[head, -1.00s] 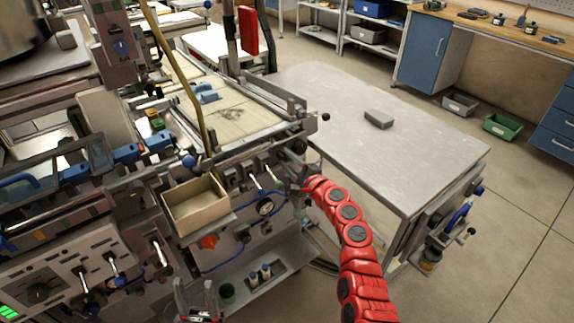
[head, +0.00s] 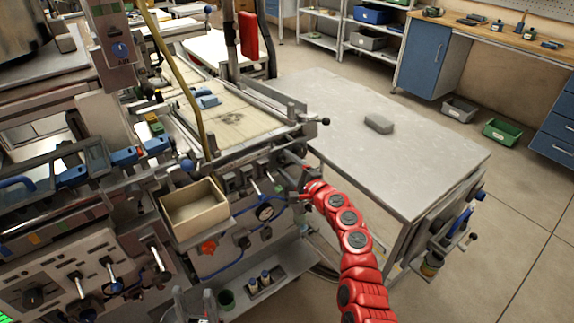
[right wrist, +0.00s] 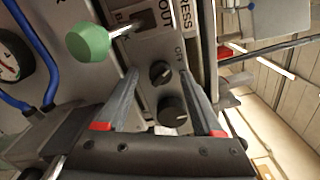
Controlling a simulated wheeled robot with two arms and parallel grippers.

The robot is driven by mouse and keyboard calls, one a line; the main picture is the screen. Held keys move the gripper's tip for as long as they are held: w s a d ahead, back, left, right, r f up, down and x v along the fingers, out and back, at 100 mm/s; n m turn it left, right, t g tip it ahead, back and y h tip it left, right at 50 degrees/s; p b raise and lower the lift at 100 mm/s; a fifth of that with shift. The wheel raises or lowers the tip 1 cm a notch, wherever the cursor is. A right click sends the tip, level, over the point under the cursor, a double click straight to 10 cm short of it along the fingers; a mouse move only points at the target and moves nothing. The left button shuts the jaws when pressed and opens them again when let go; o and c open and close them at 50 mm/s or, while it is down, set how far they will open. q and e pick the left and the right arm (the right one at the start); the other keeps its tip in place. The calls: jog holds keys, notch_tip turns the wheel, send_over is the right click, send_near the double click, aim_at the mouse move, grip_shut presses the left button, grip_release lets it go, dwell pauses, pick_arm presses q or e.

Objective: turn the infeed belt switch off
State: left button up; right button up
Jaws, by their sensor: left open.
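In the right wrist view, two black knobs sit on a grey panel: an upper one (right wrist: 160,72) and a lower, larger one (right wrist: 172,112). Small lettering that looks like "OFF" is beside the upper knob. I cannot tell for sure which control is the infeed belt switch. My right gripper (right wrist: 160,85) is open, its fingers on either side of the knobs; contact is not clear. In the head view, my right gripper (head: 306,184) is at the machine's right front, with the knobs hidden. My left gripper (head: 192,304) is open at the bottom edge, partly cut off.
A green ball-ended lever (right wrist: 90,42) and a gauge (right wrist: 12,62) are left of the right fingers. In the head view, an open box (head: 194,207) hangs on the machine front. A metal table (head: 400,165) stands close right of the gripper, with a grey block (head: 379,123) on it.

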jog(key=v, duration=1.7)
jog(key=shift+s, duration=0.15)
jog(key=shift+d, duration=0.1)
